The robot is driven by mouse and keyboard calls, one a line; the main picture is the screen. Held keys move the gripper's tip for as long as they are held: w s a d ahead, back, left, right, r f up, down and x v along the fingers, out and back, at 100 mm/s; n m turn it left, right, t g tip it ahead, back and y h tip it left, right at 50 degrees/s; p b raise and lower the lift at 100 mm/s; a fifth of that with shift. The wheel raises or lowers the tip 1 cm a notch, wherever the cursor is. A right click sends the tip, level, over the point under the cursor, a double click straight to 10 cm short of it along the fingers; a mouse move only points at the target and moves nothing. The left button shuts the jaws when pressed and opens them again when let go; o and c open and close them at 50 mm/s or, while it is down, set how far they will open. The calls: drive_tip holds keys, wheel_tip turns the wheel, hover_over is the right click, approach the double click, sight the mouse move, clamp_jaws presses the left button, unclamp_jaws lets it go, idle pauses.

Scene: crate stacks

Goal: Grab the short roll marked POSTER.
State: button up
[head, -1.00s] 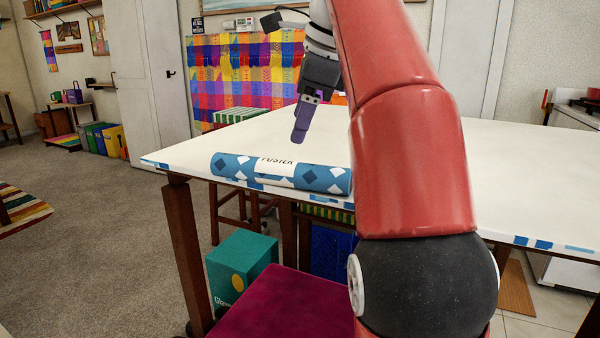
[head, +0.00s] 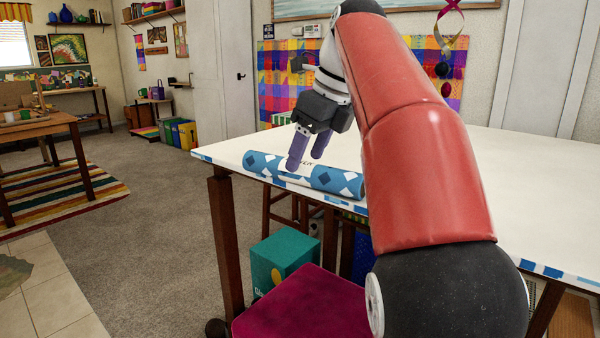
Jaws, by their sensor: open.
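The short roll marked POSTER (head: 336,180) is blue with white and dark diamonds and a white label band. It lies on its side along the near left edge of the white table (head: 440,160). My gripper (head: 308,164) is open, its two purple fingers pointing down at the middle of the roll. The fingers cover most of the label, so only part of its lettering shows. I cannot tell whether the fingertips touch the roll or are just above or behind it.
A magenta seat (head: 300,305) and a teal box (head: 283,258) stand below the table's near edge. My red arm hides much of the tabletop. The visible tabletop right of the arm is clear. Carpet at left is open.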

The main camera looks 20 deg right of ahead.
drive_tip(key=shift+x, duration=1.4)
drive_tip(key=shift+c, duration=0.3)
drive_tip(key=c, duration=1.1)
drive_tip(key=shift+o, duration=0.2)
drive_tip(key=shift+s+r, duration=0.1)
drive_tip(key=shift+r, duration=0.05)
